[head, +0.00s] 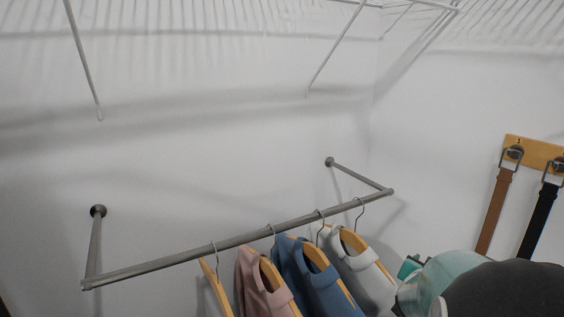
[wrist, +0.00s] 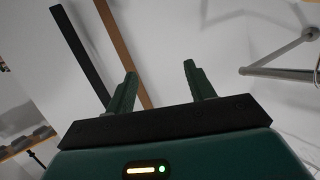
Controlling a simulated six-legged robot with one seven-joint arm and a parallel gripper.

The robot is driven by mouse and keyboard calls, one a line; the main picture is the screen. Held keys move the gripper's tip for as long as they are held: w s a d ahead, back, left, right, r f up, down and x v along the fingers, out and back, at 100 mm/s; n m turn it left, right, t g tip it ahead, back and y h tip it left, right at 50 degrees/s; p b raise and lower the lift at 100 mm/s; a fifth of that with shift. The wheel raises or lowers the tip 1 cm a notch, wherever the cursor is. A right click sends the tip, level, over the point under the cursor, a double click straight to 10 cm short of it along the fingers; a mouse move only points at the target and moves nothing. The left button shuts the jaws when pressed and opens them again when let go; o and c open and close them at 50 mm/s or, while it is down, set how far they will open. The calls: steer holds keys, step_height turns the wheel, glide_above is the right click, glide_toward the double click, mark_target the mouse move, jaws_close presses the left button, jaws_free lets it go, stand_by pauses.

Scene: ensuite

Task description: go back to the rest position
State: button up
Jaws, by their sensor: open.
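In the wrist view, my gripper (wrist: 160,88) shows two dark green fingers standing apart, with nothing between them. A brown belt (wrist: 122,45) and a black belt (wrist: 80,50) hang beyond the fingers, apart from them as far as I can see. In the head view, green and dark rounded shapes at the lower right appear to be part of my arm; the fingertips cannot be made out there.
A metal rail (head: 240,240) on the wall bears several wooden hangers, with a pink garment (head: 250,285), a blue garment (head: 335,287) and a pale garment (head: 365,270). Belts hang from a wooden rack (head: 535,152) at right. A wire shelf (head: 220,18) spans above.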

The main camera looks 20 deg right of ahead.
steer(key=w+a+r+n+t+y, duration=0.1)
steer(key=w+a+r+n+y, duration=0.3)
steer(key=a, duration=0.8)
steer(key=a+f+n+t+y, duration=0.1)
steer(key=a+n+y, duration=0.3)
steer(key=a, duration=0.7)
steer(key=s+a+r+n+g+y, duration=0.1)
steer(key=s+a+n+g+y, duration=0.3)
steer(key=s+a, duration=1)
steer(key=shift+a+r+n, duration=0.3)
steer(key=shift+a+n, duration=0.3)
steer(key=shift+a, duration=0.55)
steer(key=c, duration=0.4)
steer(key=shift+d, duration=0.1)
steer(key=shift+d, duration=0.1)
